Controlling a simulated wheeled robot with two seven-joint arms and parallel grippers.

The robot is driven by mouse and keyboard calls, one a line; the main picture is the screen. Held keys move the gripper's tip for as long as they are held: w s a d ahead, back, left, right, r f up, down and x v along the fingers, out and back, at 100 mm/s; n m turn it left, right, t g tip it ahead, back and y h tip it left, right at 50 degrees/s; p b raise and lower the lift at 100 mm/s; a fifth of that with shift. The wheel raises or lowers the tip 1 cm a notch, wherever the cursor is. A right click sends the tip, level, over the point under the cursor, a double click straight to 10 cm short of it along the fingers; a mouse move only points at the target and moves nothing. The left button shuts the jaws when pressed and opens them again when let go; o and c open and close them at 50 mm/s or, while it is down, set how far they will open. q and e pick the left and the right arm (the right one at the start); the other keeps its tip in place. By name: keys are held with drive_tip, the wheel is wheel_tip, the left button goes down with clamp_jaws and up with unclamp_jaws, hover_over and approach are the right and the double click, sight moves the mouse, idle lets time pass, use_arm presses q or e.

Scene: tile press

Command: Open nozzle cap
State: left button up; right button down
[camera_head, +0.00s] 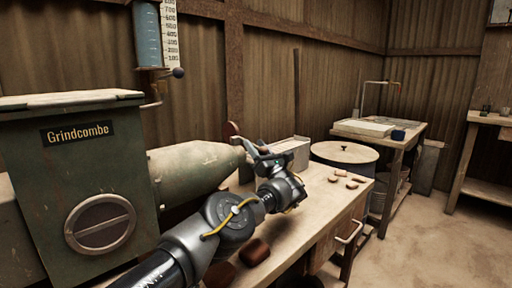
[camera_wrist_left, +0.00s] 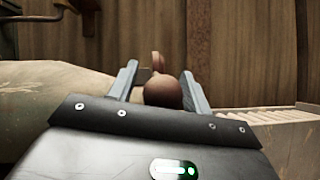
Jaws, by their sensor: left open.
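The green-grey machine marked Grindcombe (camera_head: 77,134) stands at the left, and its tapered nozzle barrel (camera_head: 195,165) points right. A reddish-brown lever or cap handle (camera_head: 233,130) rises at the nozzle's tip. My left gripper (camera_head: 250,147) is at that tip, with its fingers open. In the left wrist view a rounded brown knob (camera_wrist_left: 163,92) shows between the two grey fingers. Whether the fingers touch it I cannot tell. The nozzle barrel (camera_wrist_left: 55,85) lies left of the fingers there. The cap itself is mostly hidden behind the gripper. My right gripper is out of view.
A grey box (camera_head: 292,153) stands just behind my gripper, and a round lidded drum (camera_head: 344,154) is further right. A glass gauge (camera_head: 148,38) stands above the machine.

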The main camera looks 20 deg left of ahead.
use_arm(q)
drive_tip(key=p+v, duration=0.1)
drive_tip(key=v, duration=0.6)
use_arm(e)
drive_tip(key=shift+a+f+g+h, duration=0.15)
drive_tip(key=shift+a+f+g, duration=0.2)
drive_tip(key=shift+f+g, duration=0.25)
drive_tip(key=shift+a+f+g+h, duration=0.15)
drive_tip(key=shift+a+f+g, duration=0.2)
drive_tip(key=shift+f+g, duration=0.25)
use_arm(q)
drive_tip(key=shift+s, duration=0.1)
